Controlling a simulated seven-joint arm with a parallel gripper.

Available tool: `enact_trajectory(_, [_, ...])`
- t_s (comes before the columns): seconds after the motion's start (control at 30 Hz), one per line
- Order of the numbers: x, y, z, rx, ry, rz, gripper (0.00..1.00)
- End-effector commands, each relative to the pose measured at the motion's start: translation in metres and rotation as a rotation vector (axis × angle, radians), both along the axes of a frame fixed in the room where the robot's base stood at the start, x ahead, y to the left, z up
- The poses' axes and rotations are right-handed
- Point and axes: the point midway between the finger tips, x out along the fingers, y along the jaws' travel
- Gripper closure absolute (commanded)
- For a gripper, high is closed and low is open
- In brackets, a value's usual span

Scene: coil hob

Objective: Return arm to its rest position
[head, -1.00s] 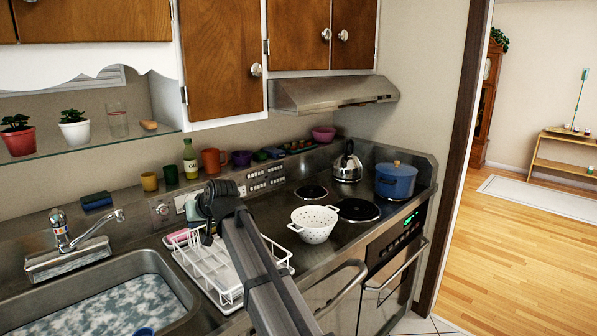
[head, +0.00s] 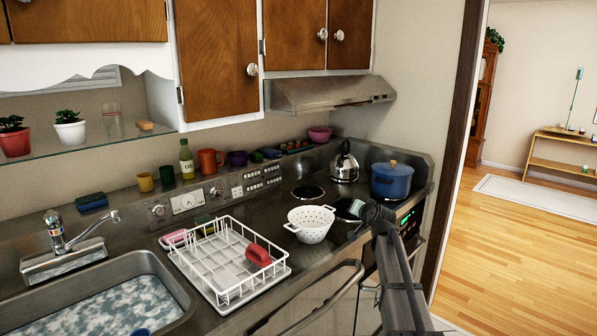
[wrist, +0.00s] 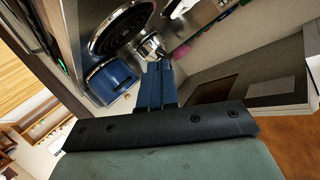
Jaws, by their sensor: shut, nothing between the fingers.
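My gripper (head: 354,208) is at the end of my dark arm, which reaches up from the lower right of the head view. The coil hob's left burner (head: 308,193) is bare; my gripper partly hides the right burner. A coil also shows large in the wrist view (wrist: 121,31).
A range hood (head: 320,94) hangs above. Open floor lies right.

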Motion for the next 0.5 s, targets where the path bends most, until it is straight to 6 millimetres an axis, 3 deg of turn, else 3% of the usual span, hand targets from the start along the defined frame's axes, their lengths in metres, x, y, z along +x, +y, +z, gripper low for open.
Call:
enact_trajectory(0.03, [-0.002, -0.030, -0.007, 0.012, -0.007, -0.041, 1.00])
enact_trajectory(0.1, [-0.005, -0.064, -0.018, 0.024, -0.016, -0.090, 1.00])
enact_trajectory(0.23, [-0.018, -0.113, -0.057, 0.038, 0.006, -0.160, 1.00])
enact_trajectory(0.37, [-0.034, -0.125, -0.108, 0.033, 0.071, -0.173, 1.00])
enact_trajectory(0.5, [-0.057, -0.116, -0.171, 0.017, 0.172, -0.152, 1.00])
